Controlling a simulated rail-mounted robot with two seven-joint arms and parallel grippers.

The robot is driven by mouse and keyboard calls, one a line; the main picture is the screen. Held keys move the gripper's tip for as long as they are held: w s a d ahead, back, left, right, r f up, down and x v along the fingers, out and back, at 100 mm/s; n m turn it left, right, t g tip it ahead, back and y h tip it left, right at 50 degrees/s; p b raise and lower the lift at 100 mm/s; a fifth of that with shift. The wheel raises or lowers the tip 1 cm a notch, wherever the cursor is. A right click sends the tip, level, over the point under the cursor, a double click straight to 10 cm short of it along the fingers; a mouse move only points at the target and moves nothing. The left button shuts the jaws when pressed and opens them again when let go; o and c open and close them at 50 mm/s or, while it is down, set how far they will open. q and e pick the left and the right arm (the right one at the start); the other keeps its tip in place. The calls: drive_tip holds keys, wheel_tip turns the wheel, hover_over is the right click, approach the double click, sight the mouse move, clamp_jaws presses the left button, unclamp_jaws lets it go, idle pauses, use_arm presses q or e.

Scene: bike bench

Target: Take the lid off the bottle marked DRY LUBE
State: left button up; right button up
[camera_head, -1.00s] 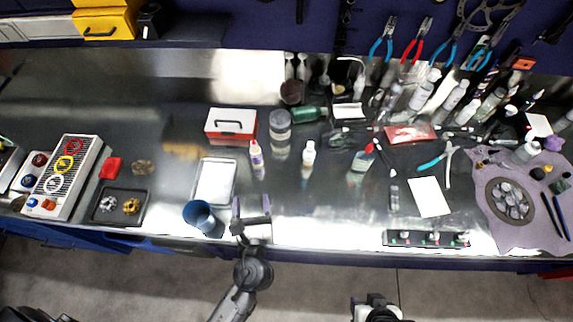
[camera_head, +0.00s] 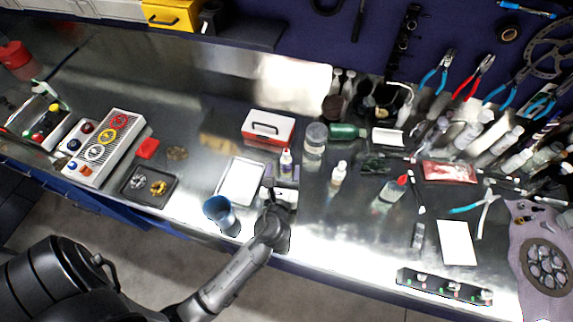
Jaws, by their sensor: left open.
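Two small bottles stand upright in the middle of the bench. One bottle with a purple and white label (camera_head: 286,165) is at the left. A whiter bottle with an orange-tinted cap (camera_head: 338,175) is to its right. The lettering is too small to read, so I cannot tell which is marked DRY LUBE. My left gripper (camera_head: 282,176) is open, its fingers apart on either side of the purple-labelled bottle's lower part in the picture. I cannot tell whether they touch it. My right gripper is out of view.
A blue cup (camera_head: 221,214) and a white-lined tray (camera_head: 241,182) are close left of my gripper. A red and white box (camera_head: 268,128) and a clear jar (camera_head: 315,140) stand behind. Bare bench lies in front.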

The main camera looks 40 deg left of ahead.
sight(286, 158)
use_arm(q)
drive_tip(key=shift+f+x, duration=0.15)
drive_tip(key=shift+x, duration=1.25)
drive_tip(key=shift+f+x, duration=0.15)
drive_tip(key=shift+x, duration=1.25)
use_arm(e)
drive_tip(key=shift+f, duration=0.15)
use_arm(q)
drive_tip(key=shift+c, duration=0.4)
clamp_jaws()
drive_tip(key=shift+d+r, duration=0.1)
